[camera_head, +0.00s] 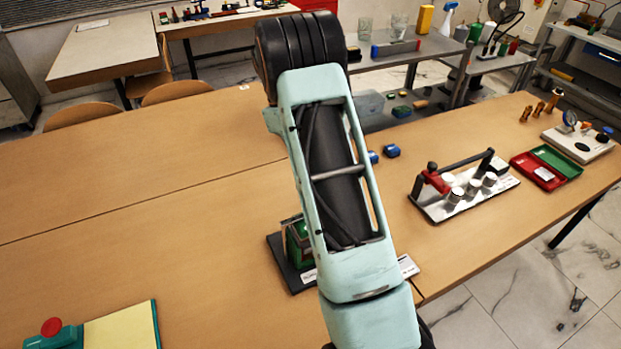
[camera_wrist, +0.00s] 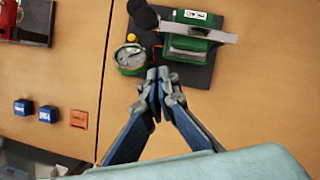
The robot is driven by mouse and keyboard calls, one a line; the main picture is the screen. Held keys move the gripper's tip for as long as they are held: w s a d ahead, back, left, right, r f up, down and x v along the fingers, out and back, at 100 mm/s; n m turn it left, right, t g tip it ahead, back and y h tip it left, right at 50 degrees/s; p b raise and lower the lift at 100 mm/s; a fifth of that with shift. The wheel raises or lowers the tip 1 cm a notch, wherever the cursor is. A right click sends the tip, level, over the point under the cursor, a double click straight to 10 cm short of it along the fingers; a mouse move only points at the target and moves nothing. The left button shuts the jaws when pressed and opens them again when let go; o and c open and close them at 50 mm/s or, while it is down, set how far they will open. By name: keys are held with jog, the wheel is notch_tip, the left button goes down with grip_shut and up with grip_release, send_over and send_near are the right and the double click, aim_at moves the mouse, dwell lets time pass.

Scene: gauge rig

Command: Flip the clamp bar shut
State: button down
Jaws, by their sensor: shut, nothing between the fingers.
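A green device (camera_wrist: 191,45) stands on a dark base plate (camera_wrist: 196,76), with a pale bar (camera_wrist: 212,33) across it in the wrist view. A round green-rimmed gauge (camera_wrist: 130,59) and a black rounded part (camera_wrist: 146,16) are beside it. Another rig (camera_head: 467,195) at the right of the head view has a black bar (camera_head: 466,160) raised over white-topped cylinders, with a red bracket at one end. I cannot tell for sure which bar is the clamp bar. My gripper (camera_wrist: 164,76) is shut and empty, over the base plate's edge near the gauge. My arm hides it in the head view.
Blue blocks (camera_wrist: 47,114) and an orange square (camera_wrist: 79,119) lie on the table. A red and green tray (camera_head: 546,167) and a white-based instrument (camera_head: 578,145) stand at the far right. A teal and yellow item (camera_head: 120,330) is at the front left. The left tabletop is mostly clear.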

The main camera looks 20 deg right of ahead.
jog(key=v, duration=0.6)
jog(key=shift+s+r, duration=0.2)
jog(key=shift+s, duration=0.05)
